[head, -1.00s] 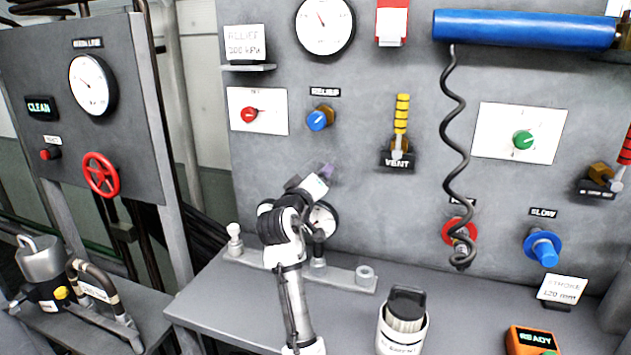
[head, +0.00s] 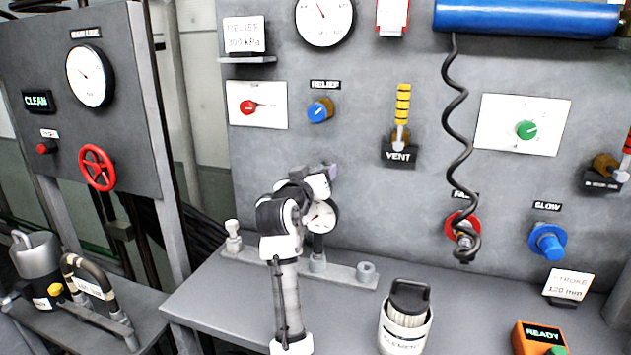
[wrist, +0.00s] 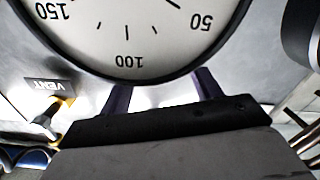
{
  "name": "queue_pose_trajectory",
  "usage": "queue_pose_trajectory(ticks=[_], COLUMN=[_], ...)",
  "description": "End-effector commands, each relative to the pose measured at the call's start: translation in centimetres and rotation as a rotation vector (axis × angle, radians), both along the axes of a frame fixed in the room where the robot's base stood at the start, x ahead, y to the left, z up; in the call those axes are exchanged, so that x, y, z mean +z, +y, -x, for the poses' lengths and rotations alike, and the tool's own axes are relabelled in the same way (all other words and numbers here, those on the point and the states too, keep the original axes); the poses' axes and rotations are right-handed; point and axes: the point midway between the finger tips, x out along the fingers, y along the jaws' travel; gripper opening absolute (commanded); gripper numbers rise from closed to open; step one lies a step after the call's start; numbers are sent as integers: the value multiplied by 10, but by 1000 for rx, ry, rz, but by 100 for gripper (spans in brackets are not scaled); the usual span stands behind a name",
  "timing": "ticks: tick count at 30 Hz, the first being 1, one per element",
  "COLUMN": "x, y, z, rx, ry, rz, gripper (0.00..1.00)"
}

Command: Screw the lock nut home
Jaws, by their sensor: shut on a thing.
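A round white dial gauge (head: 323,217) stands upright on a short stem in the middle fitting (head: 318,262) of a grey rail on the bench. My gripper (head: 327,170) is at the top of the gauge. In the wrist view the dial (wrist: 125,30) appears upside down and close. My two dark purple fingers (wrist: 162,88) straddle the middle of its rim, and their tips pass out of sight behind it. The gripper is shut, apparently on the gauge, but the contact is hidden. I cannot make out a separate lock nut; my arm covers part of the gauge.
The rail (head: 340,272) has a pale fitting (head: 233,237) at left and an open ring fitting (head: 366,271) at right. A white canister (head: 405,330) stands in front. A coiled black hose (head: 455,130) hangs at right. The panel's vent lever (head: 402,120) is above right.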

Motion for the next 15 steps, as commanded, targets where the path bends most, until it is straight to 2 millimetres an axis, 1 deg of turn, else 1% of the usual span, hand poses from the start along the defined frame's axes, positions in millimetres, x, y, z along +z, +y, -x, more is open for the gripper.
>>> queue_pose_trajectory(ticks=[1, 6, 15], x=[-2, -2, -1], y=[1, 1, 1], z=[0, 0, 0], rx=[1, 1, 1], ry=[-13, -51, -91], rz=[-38, -154, -281], gripper=[41, 41, 41])
